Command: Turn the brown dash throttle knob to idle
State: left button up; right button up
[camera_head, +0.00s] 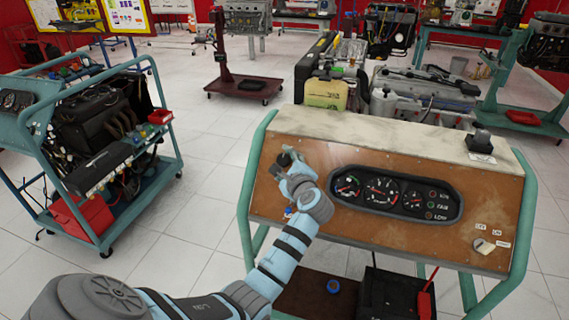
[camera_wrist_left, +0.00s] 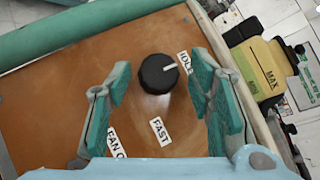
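The throttle knob (camera_wrist_left: 156,74) is a round, very dark knob on the brown dash panel (camera_wrist_left: 60,75). In the left wrist view its white pointer line points up and right, towards the IDLE label (camera_wrist_left: 185,63). The FAST label (camera_wrist_left: 160,131) lies below the knob. My left gripper (camera_wrist_left: 160,70) is open, with its green-padded fingers on either side of the knob and visible gaps to it. In the head view my left gripper (camera_head: 291,168) is at the panel's upper left and largely hides the knob. My right gripper is not in view.
A gauge cluster (camera_head: 396,193) sits right of my left gripper on the console. A key-like switch (camera_head: 483,246) is at the lower right. An engine trainer cart (camera_head: 110,140) stands at left, with clear floor between.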

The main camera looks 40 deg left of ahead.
pick_arm(q)
jog(key=shift+f, duration=0.1)
jog(key=shift+s+d, duration=0.15)
jog(key=shift+d, duration=0.1)
jog(key=v, duration=0.7)
jog(key=shift+a, duration=0.1)
